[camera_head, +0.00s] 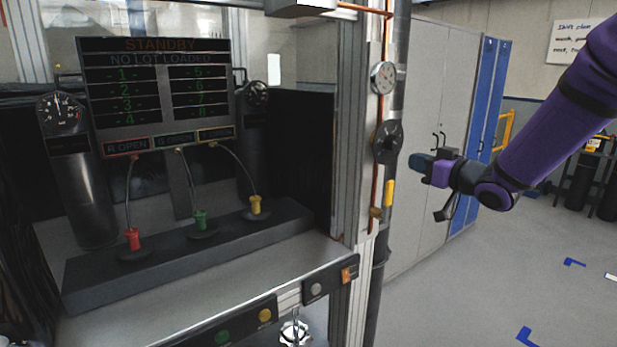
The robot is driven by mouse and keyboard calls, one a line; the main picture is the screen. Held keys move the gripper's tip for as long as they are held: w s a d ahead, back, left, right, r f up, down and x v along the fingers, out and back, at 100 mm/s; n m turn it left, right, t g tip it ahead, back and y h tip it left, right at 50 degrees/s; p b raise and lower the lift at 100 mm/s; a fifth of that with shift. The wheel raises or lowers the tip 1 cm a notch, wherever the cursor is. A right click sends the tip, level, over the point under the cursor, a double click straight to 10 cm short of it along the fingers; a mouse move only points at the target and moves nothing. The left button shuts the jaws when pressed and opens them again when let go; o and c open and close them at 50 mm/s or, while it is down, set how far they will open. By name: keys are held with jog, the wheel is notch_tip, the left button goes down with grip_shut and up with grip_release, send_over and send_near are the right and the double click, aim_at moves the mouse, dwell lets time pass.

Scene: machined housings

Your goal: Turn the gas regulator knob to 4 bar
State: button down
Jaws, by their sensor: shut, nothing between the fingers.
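A round black knob (388,141), which looks like the gas regulator knob, sits on the copper pipe along the metal post. A small round gauge (383,78) with a pale face is just above it; its reading is too small to tell. My gripper (416,163) is at the end of my purple arm, just right of the knob and slightly lower, pointing left toward it. Its fingers are shut and look empty. A small gap seems to show between fingertips and knob, but depth is hard to judge.
A yellow fitting (389,193) is on the pipe below the knob. A test bench with a dark screen (156,95) reading STANDBY and red, green and yellow connectors stands left. Grey and blue lockers (486,110) stand behind my gripper.

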aim_at(393, 143)
jog(key=x, duration=0.4)
jog(key=shift+r, duration=0.1)
